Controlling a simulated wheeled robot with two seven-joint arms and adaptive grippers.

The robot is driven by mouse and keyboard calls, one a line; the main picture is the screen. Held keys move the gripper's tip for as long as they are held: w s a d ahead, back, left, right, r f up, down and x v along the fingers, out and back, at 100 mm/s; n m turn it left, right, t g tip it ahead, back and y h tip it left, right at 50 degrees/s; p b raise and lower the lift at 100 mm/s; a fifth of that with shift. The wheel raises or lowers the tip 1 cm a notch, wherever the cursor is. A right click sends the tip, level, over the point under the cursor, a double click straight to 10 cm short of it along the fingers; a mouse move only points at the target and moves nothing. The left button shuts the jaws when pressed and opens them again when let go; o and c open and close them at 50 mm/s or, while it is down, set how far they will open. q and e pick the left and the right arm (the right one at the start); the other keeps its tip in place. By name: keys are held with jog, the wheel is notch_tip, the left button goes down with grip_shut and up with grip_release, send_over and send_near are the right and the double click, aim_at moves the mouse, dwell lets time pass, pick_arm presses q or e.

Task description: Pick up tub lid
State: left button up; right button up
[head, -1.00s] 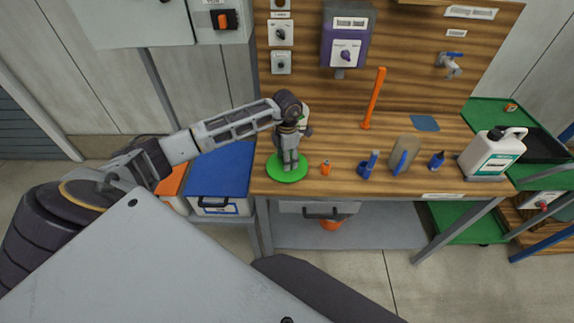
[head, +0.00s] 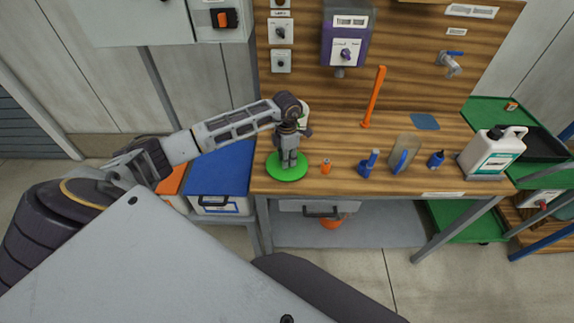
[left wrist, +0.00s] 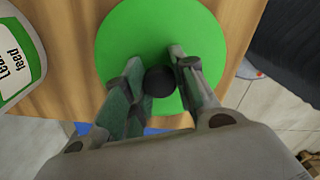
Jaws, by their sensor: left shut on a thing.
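The tub lid (head: 287,172) is a flat green disc at the left front of the wooden bench in the head view. My left gripper (head: 289,163) points down over it. In the left wrist view, the lid (left wrist: 122,50) has a round black knob (left wrist: 160,81) at its middle. The left gripper's two fingers (left wrist: 160,84) are on either side of the knob, shut on it. Whether the lid touches the bench is hard to tell. My right gripper does not show in either view.
A white tub with a green-edged label (left wrist: 20,55) stands beside the lid, mostly hidden behind my arm in the head view. A blue-lidded box (head: 219,172) is left.

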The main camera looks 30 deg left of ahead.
pick_arm(q)
jog(key=shift+r, duration=0.15)
notch_tip(320, 180, up, 8)
jog(key=shift+b, duration=0.7)
jog(key=shift+r, duration=0.85)
jog(key=shift+r, duration=0.1)
